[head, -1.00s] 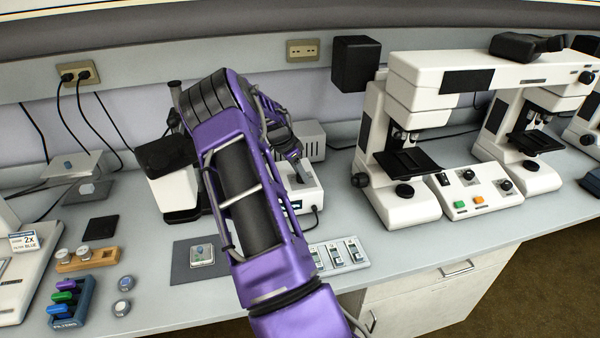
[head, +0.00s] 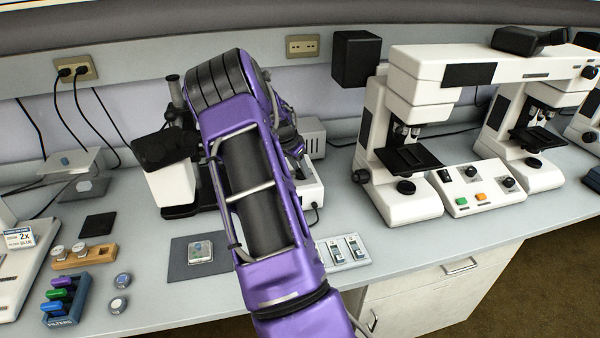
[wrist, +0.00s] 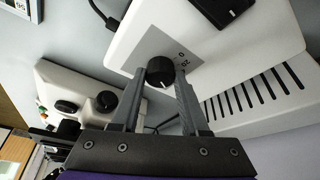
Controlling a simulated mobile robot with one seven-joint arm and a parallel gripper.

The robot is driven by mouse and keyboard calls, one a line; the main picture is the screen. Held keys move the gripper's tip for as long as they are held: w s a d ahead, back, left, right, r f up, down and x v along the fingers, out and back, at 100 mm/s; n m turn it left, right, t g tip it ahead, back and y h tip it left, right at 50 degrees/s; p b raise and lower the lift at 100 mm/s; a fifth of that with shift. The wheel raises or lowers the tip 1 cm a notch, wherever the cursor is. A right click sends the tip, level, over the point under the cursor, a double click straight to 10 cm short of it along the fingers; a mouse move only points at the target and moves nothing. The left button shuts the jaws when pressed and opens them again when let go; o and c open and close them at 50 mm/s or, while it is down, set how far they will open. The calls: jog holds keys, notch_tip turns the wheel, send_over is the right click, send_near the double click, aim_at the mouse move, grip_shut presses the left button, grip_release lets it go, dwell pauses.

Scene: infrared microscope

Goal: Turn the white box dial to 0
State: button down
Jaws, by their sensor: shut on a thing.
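The white box (wrist: 215,40) fills the upper right of the wrist view. Its black dial (wrist: 160,74) sits on a grey plate with printed marks, and a white pointer line shows on the dial. My gripper (wrist: 160,84) has its two fingers on either side of the dial, shut on it.
White microscopes (head: 412,150) and a control box with knobs (head: 474,188) stand on the right. A slide tray (head: 345,264) and a dark mat (head: 182,262) lie near the bench front. A filter rack (head: 72,312) is at front left.

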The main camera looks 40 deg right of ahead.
jog(key=n+t+b, duration=0.1)
jog(key=n, duration=0.1)
jog(key=n+t+b, duration=0.1)
jog(key=n+b, duration=0.1)
jog(key=n, duration=0.1)
jog(key=shift+s+d+f+n+y, duration=0.1)
jog(key=shift+s+d+n+y, duration=0.05)
jog(key=shift+n+y, duration=0.15)
jog(key=n+t+b, duration=0.1)
jog(key=n, duration=0.1)
jog(key=n+y+b, duration=0.1)
jog(key=n, duration=0.2)
jog(key=shift+s+d+t+y, duration=0.1)
jog(key=shift+d+t+y, duration=0.05)
jog(key=shift+t+y, duration=0.2)
jog(key=n, duration=0.2)
jog(key=n+y, duration=0.1)
jog(key=n, duration=0.2)
jog(key=shift+d+t+y+b, duration=0.1)
jog(key=shift+t+y+b, duration=0.15)
jog(key=shift+t+b, duration=0.15)
jog(key=n+y, duration=0.2)
jog(key=n, duration=0.3)
jog(key=shift+p, duration=0.35)
jog(key=shift+c, duration=2)
grip_release()
jog(key=p+v, duration=0.2)
jog(key=v, duration=1.5)
jog(key=shift+r, duration=0.4)
